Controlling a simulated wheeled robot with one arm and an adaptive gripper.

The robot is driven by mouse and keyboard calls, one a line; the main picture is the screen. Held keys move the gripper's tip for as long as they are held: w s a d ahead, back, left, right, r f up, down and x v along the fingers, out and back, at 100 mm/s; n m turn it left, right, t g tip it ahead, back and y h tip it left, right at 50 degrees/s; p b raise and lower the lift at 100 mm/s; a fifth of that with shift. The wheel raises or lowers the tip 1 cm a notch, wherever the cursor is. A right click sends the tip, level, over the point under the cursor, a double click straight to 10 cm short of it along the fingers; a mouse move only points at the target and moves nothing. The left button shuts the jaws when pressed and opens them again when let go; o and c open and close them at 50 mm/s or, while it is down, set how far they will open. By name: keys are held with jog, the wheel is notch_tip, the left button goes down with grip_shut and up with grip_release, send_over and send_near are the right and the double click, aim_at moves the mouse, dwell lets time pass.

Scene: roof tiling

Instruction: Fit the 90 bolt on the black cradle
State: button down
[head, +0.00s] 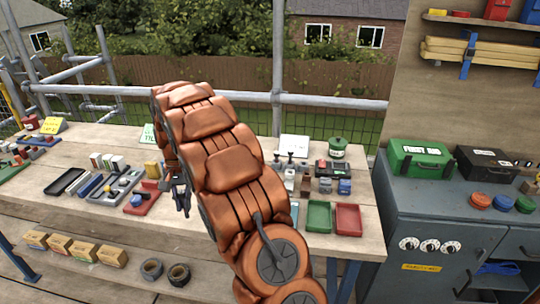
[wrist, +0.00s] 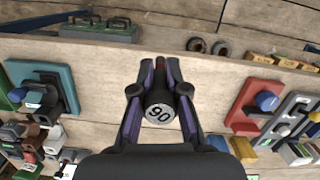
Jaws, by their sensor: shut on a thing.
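My gripper (wrist: 158,88) is shut on the 90 bolt (wrist: 159,112), a dark round piece whose pale end face reads "90" toward the wrist camera. In the head view my gripper (head: 181,197) hangs above the front of the wooden bench, and the bolt cannot be made out there. In the wrist view a dark cradle-like holder (wrist: 37,97) stands on a teal plate at the left, apart from the gripper. I cannot be sure that it is the black cradle. In the head view my arm hides most of that plate.
A red plate (wrist: 247,106) with a blue knob lies right of the gripper in the wrist view. Green (head: 319,216) and red (head: 348,219) trays sit at the bench's right front. Several small blocks and parts stand around. Bare bench wood (wrist: 205,90) lies below the gripper.

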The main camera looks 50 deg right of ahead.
jog(key=s+d+r+m+t, duration=0.1)
jog(key=s+d+r+m, duration=0.2)
jog(key=d+m, duration=0.5)
jog(key=s+d+r+m+t, duration=0.1)
jog(key=s+d+r+m, duration=0.3)
jog(key=d, duration=0.6)
jog(key=s+d+r+m+t, duration=0.1)
jog(key=s+d+m, duration=0.1)
jog(key=d+m, duration=0.65)
jog(key=shift+n, duration=0.35)
jog(key=shift+f+b, duration=1.9)
jog(key=shift+f, duration=3.15)
jog(key=shift+f+b, duration=0.4)
jog(key=shift+f, duration=0.1)
jog(key=c, duration=1.1)
grip_release()
jog(key=shift+r, duration=0.1)
notch_tip(320, 180, up, 7)
jog(key=p, duration=0.1)
jog(key=shift+p, duration=0.4)
